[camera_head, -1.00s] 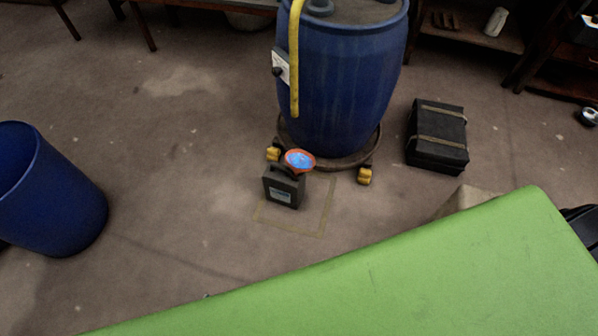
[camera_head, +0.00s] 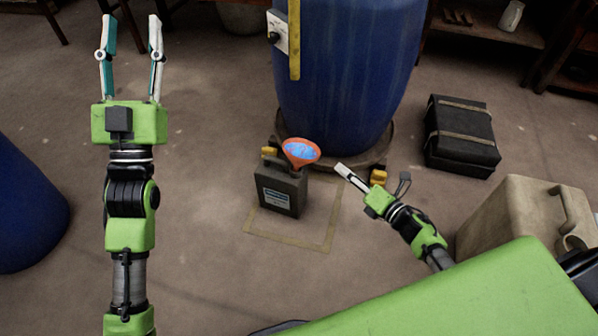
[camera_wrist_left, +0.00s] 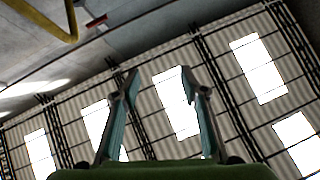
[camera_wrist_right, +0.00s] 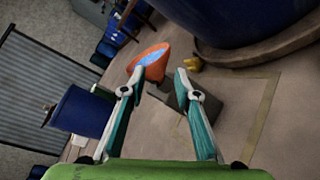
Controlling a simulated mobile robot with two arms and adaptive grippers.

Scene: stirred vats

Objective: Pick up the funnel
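The orange funnel (camera_head: 301,152) with a blue inside sits in the top of a dark grey canister (camera_head: 281,190) on the floor. The funnel also shows in the right wrist view (camera_wrist_right: 150,62), beyond the fingertips, with the canister partly hidden behind the fingers. My right gripper (camera_head: 345,172) points at the funnel from the right, a short way off and apart from it. Its fingers are open and empty in the right wrist view (camera_wrist_right: 160,82). My left gripper (camera_head: 131,35) is raised at the left, open and empty. It points up toward the roof in the left wrist view (camera_wrist_left: 159,82).
A large blue vat (camera_head: 345,80) on a wheeled dolly stands right behind the canister. A black strapped case (camera_head: 461,140) and a beige jerrycan (camera_head: 510,220) stand at the right. A blue barrel (camera_head: 25,210) is at the left. Floor left of the canister is clear.

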